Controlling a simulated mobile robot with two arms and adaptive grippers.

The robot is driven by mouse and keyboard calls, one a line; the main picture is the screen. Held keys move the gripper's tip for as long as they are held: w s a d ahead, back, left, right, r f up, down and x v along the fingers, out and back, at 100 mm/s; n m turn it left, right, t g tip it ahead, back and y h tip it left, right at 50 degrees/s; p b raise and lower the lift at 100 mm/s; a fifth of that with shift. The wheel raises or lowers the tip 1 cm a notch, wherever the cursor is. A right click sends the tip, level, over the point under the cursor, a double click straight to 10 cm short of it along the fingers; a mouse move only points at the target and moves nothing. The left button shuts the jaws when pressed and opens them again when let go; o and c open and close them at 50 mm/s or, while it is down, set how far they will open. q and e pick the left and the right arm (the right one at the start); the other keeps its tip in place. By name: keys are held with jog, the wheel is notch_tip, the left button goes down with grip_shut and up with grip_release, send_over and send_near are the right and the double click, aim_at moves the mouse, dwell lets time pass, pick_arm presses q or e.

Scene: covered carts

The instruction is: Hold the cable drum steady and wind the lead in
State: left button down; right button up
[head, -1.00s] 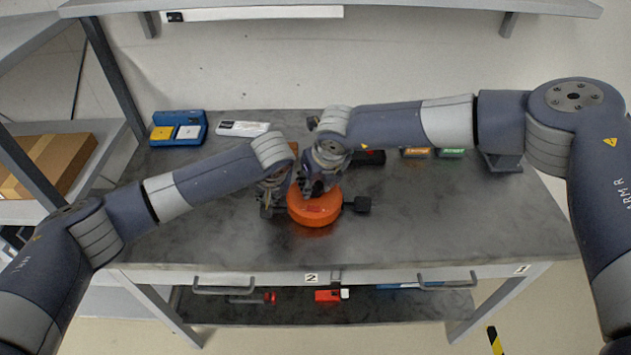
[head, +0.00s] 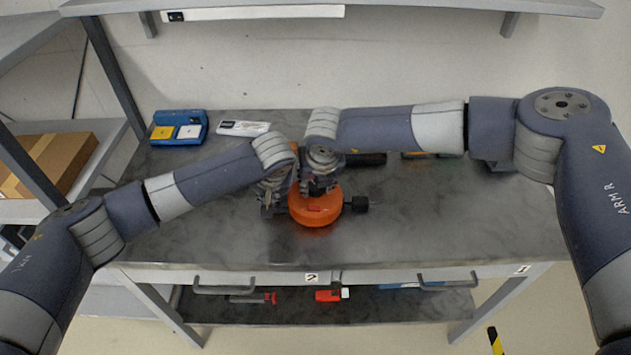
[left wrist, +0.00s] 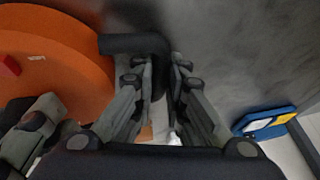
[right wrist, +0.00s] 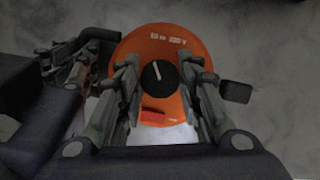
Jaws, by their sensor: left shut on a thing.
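The orange cable drum (head: 316,212) lies flat on the grey workbench. It also shows in the right wrist view (right wrist: 180,106), with a black knob (right wrist: 158,76) at its middle. A black block (head: 360,204), perhaps the lead's plug, lies close to its right side. My left gripper (head: 268,207) is at the drum's left side, shut on a black bar-like handle (left wrist: 128,43) that sticks out from it. My right gripper (right wrist: 160,64) is over the drum; its fingers are apart on either side of the knob, with gaps showing. The head view partly hides the fingertips.
A blue case (head: 178,128) and a white packet (head: 243,128) lie at the back left. A dark item (head: 366,159) and small boxes are partly behind my right arm. The bench (head: 440,215) is clear on the right and front. A shelf (head: 400,6) hangs above.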

jog(key=o, duration=0.4)
jog(key=shift+s+r, duration=0.3)
jog(key=shift+r, duration=0.25)
jog(key=s+d, duration=0.1)
jog(key=s, duration=0.6)
jog(key=s+d, duration=0.1)
jog(key=s, duration=0.3)
jog(key=shift+s+d, duration=0.3)
jog(key=shift+d, duration=0.05)
